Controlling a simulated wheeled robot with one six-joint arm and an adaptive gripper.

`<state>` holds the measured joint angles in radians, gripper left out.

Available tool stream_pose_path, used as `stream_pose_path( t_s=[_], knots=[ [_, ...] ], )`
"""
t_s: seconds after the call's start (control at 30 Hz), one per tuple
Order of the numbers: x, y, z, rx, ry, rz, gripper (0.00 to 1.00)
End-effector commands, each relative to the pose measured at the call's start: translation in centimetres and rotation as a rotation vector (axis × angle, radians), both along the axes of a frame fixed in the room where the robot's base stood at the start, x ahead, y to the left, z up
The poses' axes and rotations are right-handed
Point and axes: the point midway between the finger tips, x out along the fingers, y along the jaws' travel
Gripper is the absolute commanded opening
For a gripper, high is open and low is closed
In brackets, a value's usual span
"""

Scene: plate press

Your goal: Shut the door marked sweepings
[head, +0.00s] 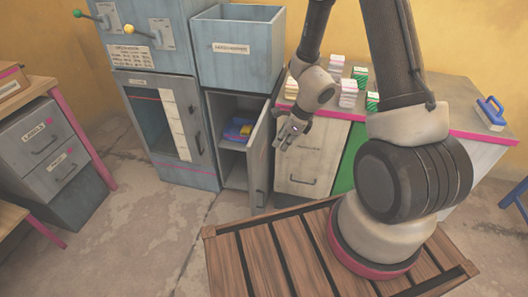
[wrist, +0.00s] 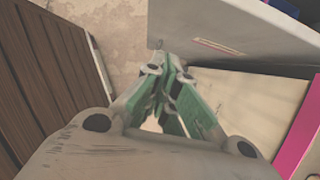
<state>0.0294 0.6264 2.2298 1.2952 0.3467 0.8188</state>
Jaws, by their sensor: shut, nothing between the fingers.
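A grey cabinet door (head: 260,155) stands swung open below the upper drawer box, apparently hinged on its right side. Its open compartment (head: 233,168) shows blue and yellow items on a shelf. I cannot read the word sweepings on it. My gripper (head: 284,147) is shut and empty, just right of the door, on its outer-face side. In the wrist view the door (wrist: 225,32) is a pale panel with a pink-edged label, beyond the green fingers (wrist: 175,68). The fingertips are close to it; I cannot tell whether they touch.
A pale drawer front (head: 312,165) with a handle is right of the door, beside a green panel (head: 350,158). Small boxes (head: 348,92) and a blue-handled tool (head: 491,112) sit on the counter. A tall cabinet (head: 172,125) stands left. Open floor (head: 140,235) lies in front.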

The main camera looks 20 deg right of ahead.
Motion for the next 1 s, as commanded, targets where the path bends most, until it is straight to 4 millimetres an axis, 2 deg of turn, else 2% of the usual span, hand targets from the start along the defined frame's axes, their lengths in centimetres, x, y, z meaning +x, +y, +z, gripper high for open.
stream_pose_path(
  t_s=[0.1, 0.27, 0.4, 0.5, 1.0],
  knots=[
    [0.4, 0.8, -2.6, 0.000, 0.005, 0.000, 0.00],
    [1.0, 1.9, -5.6, 0.000, 0.004, 0.001, 0.00],
    [2.2, 3.9, -5.4, 0.000, -0.002, 0.008, 0.00],
    [2.7, 4.8, -5.4, 0.000, -0.001, 0.005, 0.00],
    [3.1, 5.4, -5.4, 0.000, -0.001, 0.002, 0.00]
  ],
)
